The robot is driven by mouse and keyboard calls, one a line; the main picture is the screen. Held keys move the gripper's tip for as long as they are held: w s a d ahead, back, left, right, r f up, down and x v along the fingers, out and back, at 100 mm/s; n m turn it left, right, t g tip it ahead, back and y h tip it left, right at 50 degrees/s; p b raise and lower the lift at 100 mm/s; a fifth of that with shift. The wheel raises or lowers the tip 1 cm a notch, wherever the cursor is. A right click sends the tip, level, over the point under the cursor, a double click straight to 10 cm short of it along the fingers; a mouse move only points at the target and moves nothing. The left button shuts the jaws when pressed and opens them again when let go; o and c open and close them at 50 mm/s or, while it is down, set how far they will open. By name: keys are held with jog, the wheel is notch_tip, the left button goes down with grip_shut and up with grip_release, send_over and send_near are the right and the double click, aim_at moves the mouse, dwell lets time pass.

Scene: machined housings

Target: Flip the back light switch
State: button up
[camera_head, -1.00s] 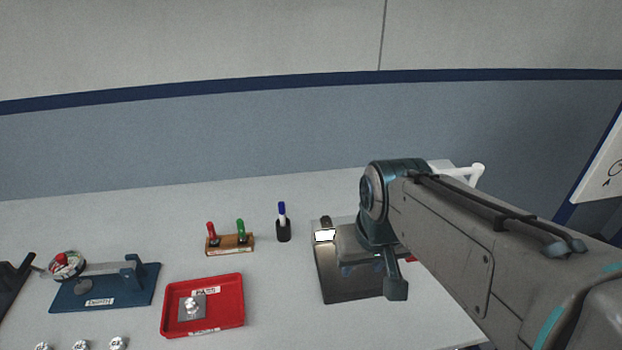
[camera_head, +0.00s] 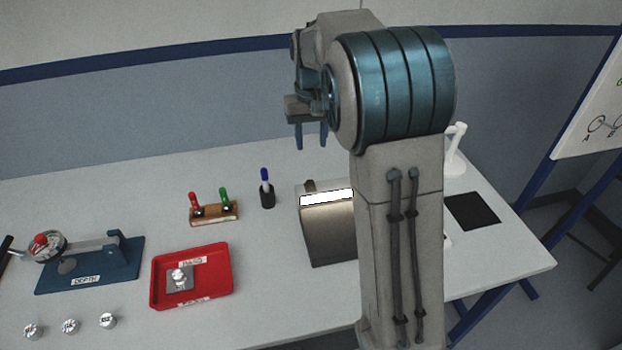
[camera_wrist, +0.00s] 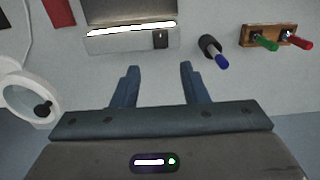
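The back light is a dark metallic box (camera_head: 328,235) with a bright white strip (camera_head: 326,198) along its far edge. A small dark switch (camera_head: 310,186) stands at that far edge, left of centre. In the wrist view the box (camera_wrist: 125,12) is at the top, and the black switch (camera_wrist: 160,39) sits at the end of its lit strip. My gripper (camera_head: 312,138) is raised above the table, beyond the box's far edge, fingers pointing down. In the wrist view my gripper (camera_wrist: 158,78) is open and empty. The switch lies beyond the gap between the fingertips, apart from them.
Left of the box stand a blue marker in a black holder (camera_head: 267,197) and a wooden block with red and green handles (camera_head: 214,213). A red tray (camera_head: 222,290) and blue depth gauge base (camera_head: 125,262) are farther left. A white lamp (camera_head: 456,150) stands right.

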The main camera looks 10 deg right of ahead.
aim_at(311, 187)
notch_tip(311, 187, down, 14)
jog(key=shift+r+p, duration=0.1)
jog(key=shift+p, duration=0.65)
grip_shut()
